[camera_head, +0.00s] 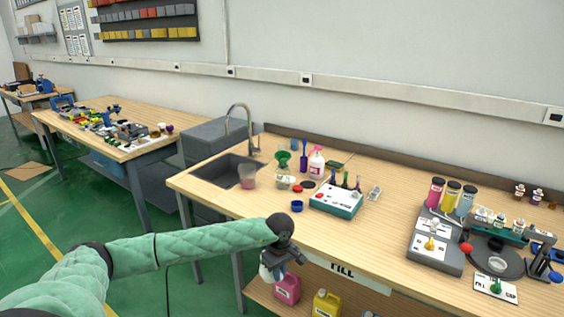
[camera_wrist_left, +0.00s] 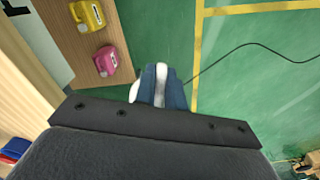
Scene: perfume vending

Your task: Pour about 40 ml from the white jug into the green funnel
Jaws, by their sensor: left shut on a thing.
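My left gripper (camera_head: 270,268) is in front of the bench's front edge, low beside the lower shelf. It is shut on a white thing (camera_head: 264,273), probably the white jug, mostly hidden by the gripper. In the left wrist view only small white parts (camera_wrist_left: 134,90) show around the blue fingers (camera_wrist_left: 161,88), so its tilt and contents cannot be told. The green funnel (camera_head: 283,157) stands upright on the bench top right of the sink, well behind and above my gripper. My right gripper is not in view.
A pink jug (camera_head: 287,290) and a yellow jug (camera_head: 327,304) stand on the lower shelf close to my left gripper. Near the funnel are a pink-labelled spray bottle (camera_head: 316,163), a blue cup (camera_head: 297,206) and a teal-sided box (camera_head: 336,199). The bench top's middle is clear.

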